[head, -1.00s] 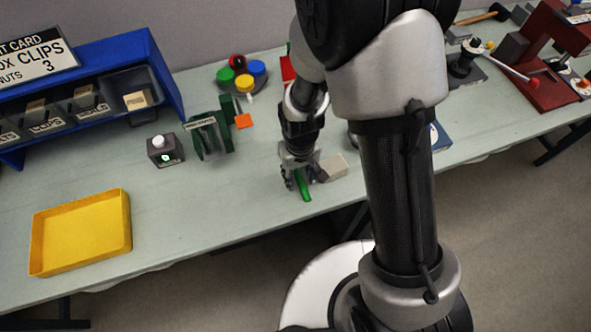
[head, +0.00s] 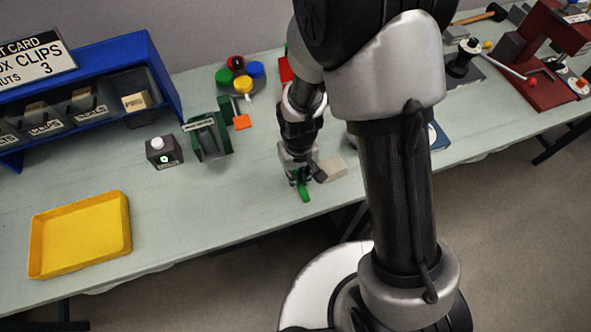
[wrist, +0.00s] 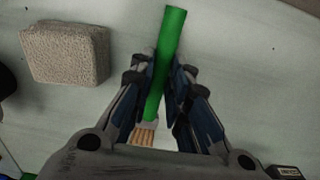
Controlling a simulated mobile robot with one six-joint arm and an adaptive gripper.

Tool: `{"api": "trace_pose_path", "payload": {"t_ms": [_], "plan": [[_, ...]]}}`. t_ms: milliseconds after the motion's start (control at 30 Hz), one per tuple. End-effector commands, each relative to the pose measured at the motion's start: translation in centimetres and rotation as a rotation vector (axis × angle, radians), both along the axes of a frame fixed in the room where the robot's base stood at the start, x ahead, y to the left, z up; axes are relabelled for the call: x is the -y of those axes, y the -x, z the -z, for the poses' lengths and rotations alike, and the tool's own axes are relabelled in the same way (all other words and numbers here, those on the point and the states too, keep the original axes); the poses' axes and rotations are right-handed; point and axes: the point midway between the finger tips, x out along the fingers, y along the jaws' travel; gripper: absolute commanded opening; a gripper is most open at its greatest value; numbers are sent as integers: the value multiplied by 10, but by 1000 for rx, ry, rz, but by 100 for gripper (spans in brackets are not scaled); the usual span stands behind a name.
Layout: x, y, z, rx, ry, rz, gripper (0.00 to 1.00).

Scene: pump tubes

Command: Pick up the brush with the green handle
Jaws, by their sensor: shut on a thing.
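The brush has a green handle (wrist: 167,50) and pale tan bristles (wrist: 145,134). In the wrist view my gripper (wrist: 163,85) has its two fingers closed on the handle, one on each side. The bristle end lies between the fingers, toward the palm, and the free handle end sticks out beyond the fingertips. In the head view the green handle (head: 304,193) shows just below my gripper (head: 301,179), close to the table's front edge. I cannot tell whether the brush touches the tabletop.
A grey-beige block (head: 333,167) sits right beside my gripper on the table (head: 230,200). A yellow tray (head: 80,236), a dark box with a white knob (head: 163,153) and a green stand (head: 208,139) are to the left. The tabletop between tray and gripper is clear.

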Motion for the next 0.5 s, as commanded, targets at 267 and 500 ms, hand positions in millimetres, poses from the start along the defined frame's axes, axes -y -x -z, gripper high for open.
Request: {"api": "trace_pose_path", "payload": {"t_ms": [267,500], "plan": [[0,-1,-15,3,-1,0,0],[0,-1,-65,6,-2,0,0]]}}
